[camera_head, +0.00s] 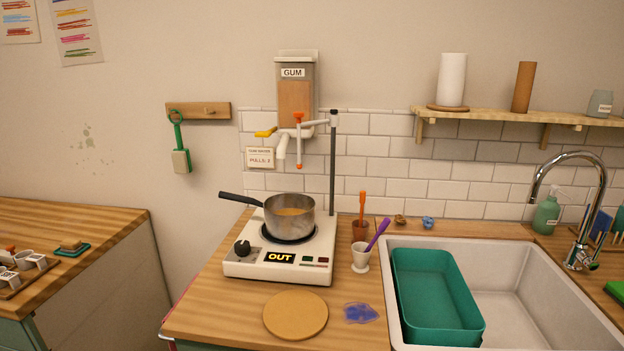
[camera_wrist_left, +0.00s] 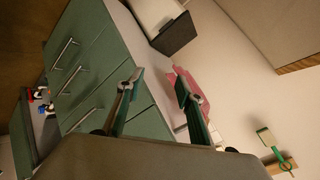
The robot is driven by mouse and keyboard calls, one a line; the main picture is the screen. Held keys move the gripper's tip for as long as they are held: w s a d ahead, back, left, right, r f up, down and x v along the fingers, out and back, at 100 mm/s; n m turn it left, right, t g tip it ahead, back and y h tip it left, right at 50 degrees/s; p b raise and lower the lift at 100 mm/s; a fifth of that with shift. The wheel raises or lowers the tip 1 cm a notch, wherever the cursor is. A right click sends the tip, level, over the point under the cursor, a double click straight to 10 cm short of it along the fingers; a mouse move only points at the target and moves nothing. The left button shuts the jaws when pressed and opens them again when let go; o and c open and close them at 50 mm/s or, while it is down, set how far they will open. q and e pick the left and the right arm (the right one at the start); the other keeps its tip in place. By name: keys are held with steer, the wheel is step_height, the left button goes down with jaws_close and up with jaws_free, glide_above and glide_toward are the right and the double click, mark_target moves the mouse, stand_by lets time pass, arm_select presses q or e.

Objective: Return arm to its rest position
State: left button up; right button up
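My left gripper (camera_wrist_left: 158,88) shows in the left wrist view with its two fingers apart and nothing between them. Green drawer fronts (camera_wrist_left: 82,62) with metal handles lie beyond it, and a pink item (camera_wrist_left: 185,80) shows behind one finger. Neither of my grippers is in the head view. The right gripper shows in no view.
A hot plate (camera_head: 281,259) reading "OUT" bears a steel saucepan (camera_head: 290,218) under the gum dispenser (camera_head: 296,95). A round board (camera_head: 296,315), a blue-purple spill (camera_head: 360,313) and a white cup (camera_head: 361,257) are nearby. The sink (camera_head: 520,290) holds a teal basin (camera_head: 437,290).

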arm_select(q)
steer(key=s+d+f+m+h, duration=0.1)
steer(key=s+d+f, duration=0.15)
steer(key=s, duration=0.35)
steer(key=s+d+f+m, duration=0.1)
steer(key=s+d+f, duration=0.15)
steer(key=s, duration=0.35)
steer(key=d+n, duration=0.8)
steer(key=d, duration=1.3)
steer(key=shift+s+d+f+n+t+h, duration=0.25)
steer(key=shift+s+f+n+t+h, duration=0.05)
steer(key=shift+f+t+h, duration=0.1)
